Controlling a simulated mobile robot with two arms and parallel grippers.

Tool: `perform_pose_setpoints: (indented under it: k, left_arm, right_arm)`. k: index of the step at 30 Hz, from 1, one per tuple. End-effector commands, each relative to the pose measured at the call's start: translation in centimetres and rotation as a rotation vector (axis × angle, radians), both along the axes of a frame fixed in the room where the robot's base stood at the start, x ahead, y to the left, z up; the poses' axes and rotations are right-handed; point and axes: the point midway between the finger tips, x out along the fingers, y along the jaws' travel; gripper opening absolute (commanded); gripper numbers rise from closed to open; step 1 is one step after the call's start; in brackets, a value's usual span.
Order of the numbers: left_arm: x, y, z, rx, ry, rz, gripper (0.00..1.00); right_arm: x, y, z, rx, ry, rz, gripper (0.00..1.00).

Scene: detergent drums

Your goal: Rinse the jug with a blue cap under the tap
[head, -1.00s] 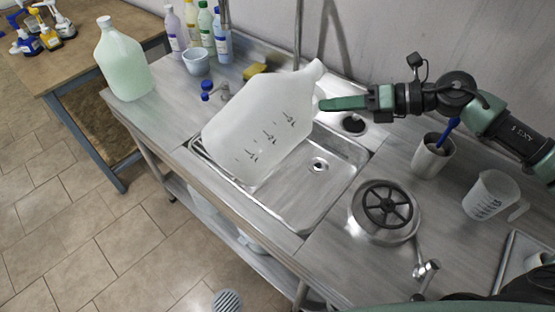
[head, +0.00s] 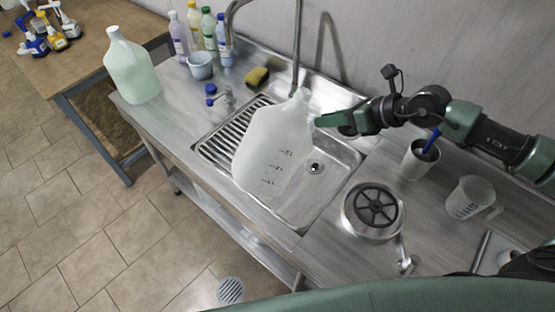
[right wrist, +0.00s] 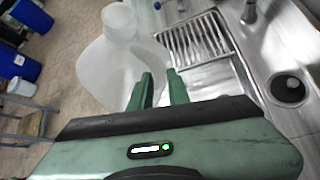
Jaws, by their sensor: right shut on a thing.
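The translucent white jug (head: 272,150) with dark marks is in the head view, over the sink basin (head: 330,190), slightly tilted. Its neck is at the top, and I see no blue cap on it. It also shows in the right wrist view (right wrist: 104,72). My right gripper (head: 319,120) is shut on the jug near its neck and handle; its fingers show in the right wrist view (right wrist: 160,88). The tap's thin metal pipe (head: 297,50) comes down to about the jug's mouth; no water can be made out. Two blue knobs (head: 211,89) are by the sink's back edge. My left gripper is out of view.
A jug of greenish liquid (head: 132,70) stands at the counter's left end. Several bottles (head: 208,30), a grey cup (head: 201,66) and a yellow sponge (head: 257,76) are along the back. A round metal drain piece (head: 374,210), a cup (head: 420,160) and a measuring jug (head: 468,200) are right.

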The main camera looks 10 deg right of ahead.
Motion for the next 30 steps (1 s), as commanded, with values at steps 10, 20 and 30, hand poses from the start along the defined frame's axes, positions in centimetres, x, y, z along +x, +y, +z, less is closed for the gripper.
perform_pose_setpoints:
  k: [10,20,30]
  left_arm:
    - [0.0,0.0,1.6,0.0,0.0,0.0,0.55]
    - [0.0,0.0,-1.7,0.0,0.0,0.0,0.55]
    - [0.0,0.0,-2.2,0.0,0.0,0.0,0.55]
  right_arm:
    - [-0.1,0.3,0.0,-0.158,-0.064,0.007,0.0]
    - [0.0,0.2,-0.4,-0.427,-0.173,0.003,0.0]
    - [0.0,0.0,0.0,-0.503,-0.197,-0.001,0.0]
